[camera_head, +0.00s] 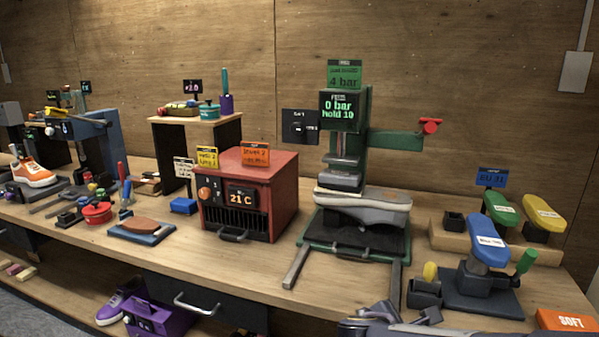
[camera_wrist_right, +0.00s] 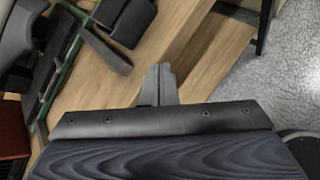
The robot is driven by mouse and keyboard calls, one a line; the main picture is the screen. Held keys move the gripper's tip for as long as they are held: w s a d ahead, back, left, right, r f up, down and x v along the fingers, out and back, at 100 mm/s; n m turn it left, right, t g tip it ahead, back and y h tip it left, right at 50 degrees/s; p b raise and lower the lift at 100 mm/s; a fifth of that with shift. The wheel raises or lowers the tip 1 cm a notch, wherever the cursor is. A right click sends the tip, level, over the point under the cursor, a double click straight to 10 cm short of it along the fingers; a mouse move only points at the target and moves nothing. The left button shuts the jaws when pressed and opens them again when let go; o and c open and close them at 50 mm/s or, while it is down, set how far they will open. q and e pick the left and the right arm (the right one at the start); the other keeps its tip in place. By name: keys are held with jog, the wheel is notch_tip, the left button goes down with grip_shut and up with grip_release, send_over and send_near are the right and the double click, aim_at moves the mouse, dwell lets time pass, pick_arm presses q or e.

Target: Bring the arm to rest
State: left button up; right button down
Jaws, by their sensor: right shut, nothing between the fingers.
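My right gripper (camera_wrist_right: 160,85) shows in the right wrist view, its two grey fingers together with nothing between them. It hangs over or near the bench's front edge, apart from the things around it. In the head view, part of my right arm lies along the bottom right edge, in front of the bench (camera_head: 269,284). My left gripper and left arm are not in view.
A green press (camera_head: 348,140) holds a grey sneaker (camera_head: 365,207) on its base. A red heater box (camera_head: 275,192) stands left of it. A stand with a blue pad (camera_head: 490,245) and an orange SOFT block (camera_head: 567,320) are at the right. An orange sneaker (camera_head: 35,174) is far left.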

jog(key=s+d+f+m+g+y, duration=0.2)
jog(key=s+m+y, duration=0.2)
jog(key=s+m, duration=0.45)
jog(key=s+d+f+m+g+y, duration=0.2)
jog(key=s+d+m+g+y, duration=0.15)
jog(key=s+m, duration=0.5)
jog(key=s+a+r+m+t+y, duration=0.2)
jog(key=s+a+m+t+y, duration=0.1)
jog(key=s+a+m+y, duration=0.15)
notch_tip(320, 180, up, 14)
jog(key=p, duration=1.3)
jog(key=shift+s+a+f+m+h+p, duration=0.2)
jog(key=shift+s+m+h+p, duration=0.15)
jog(key=shift+s+p, duration=0.1)
jog(key=c, duration=2.1)
grip_release()
